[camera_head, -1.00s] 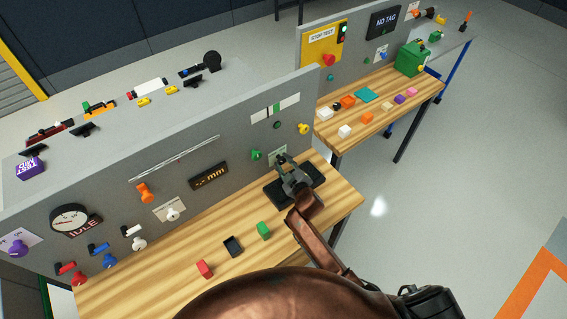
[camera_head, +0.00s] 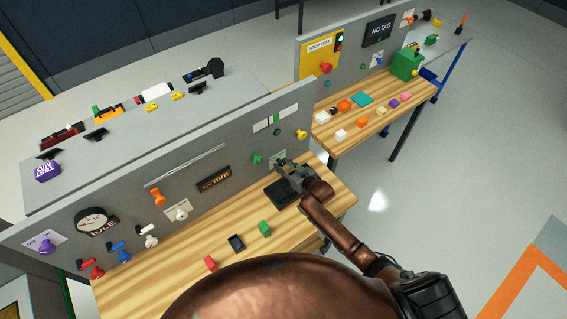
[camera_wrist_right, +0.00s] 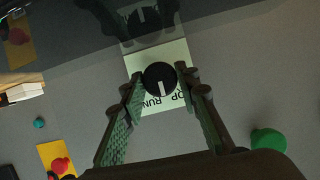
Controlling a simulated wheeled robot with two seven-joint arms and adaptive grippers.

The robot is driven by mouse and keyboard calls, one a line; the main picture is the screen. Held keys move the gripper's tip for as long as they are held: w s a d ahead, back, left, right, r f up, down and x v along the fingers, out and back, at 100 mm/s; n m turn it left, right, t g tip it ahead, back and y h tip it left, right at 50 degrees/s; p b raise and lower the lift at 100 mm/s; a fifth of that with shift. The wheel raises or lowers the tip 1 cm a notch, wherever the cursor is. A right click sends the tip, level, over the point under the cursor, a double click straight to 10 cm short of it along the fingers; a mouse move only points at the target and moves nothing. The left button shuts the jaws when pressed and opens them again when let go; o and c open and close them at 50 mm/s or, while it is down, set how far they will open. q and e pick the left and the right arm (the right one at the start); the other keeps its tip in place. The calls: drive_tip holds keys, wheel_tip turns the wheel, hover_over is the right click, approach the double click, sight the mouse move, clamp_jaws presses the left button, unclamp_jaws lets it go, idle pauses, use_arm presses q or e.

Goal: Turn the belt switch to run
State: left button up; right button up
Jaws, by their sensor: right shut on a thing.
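The belt switch is a round black knob (camera_wrist_right: 160,74) with a white pointer mark, on a pale label plate (camera_wrist_right: 172,55). In the right wrist view the mark points down toward the lettering, of which "OP" and "RUN" can be read. My right gripper (camera_wrist_right: 162,88) has its green-padded fingers on either side of the knob and is shut on it. In the head view the right gripper (camera_head: 281,166) reaches the grey panel at the pale label plate (camera_head: 277,156), and it hides the knob. My left gripper is not in view.
A green knob (camera_head: 258,160) sits just left of the switch, and a yellow knob (camera_head: 301,134) is above right. A black pad (camera_head: 283,192) lies on the wooden bench below. Red, black and green blocks lie further left on the bench.

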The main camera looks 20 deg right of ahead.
drive_tip(key=shift+d+m+y, duration=0.2)
drive_tip(key=shift+m+y, duration=0.3)
drive_tip(key=shift+m, duration=0.1)
drive_tip(key=shift+f+m+y+b, duration=0.25)
drive_tip(key=shift+m+b, duration=0.35)
drive_tip(key=shift+b, duration=0.3)
drive_tip(key=m+y+b, duration=0.1)
drive_tip(key=m+b, duration=0.1)
drive_tip(key=b, duration=0.2)
drive_tip(key=shift+g+y, duration=0.3)
drive_tip(key=shift+y, duration=0.05)
drive_tip(key=shift+r+m+b, duration=0.15)
drive_tip(key=shift+m+b, duration=0.45)
drive_tip(key=shift+b, duration=0.3)
drive_tip(key=shift+y, duration=0.3)
drive_tip(key=o, duration=1.2)
drive_tip(key=shift+c, duration=0.2)
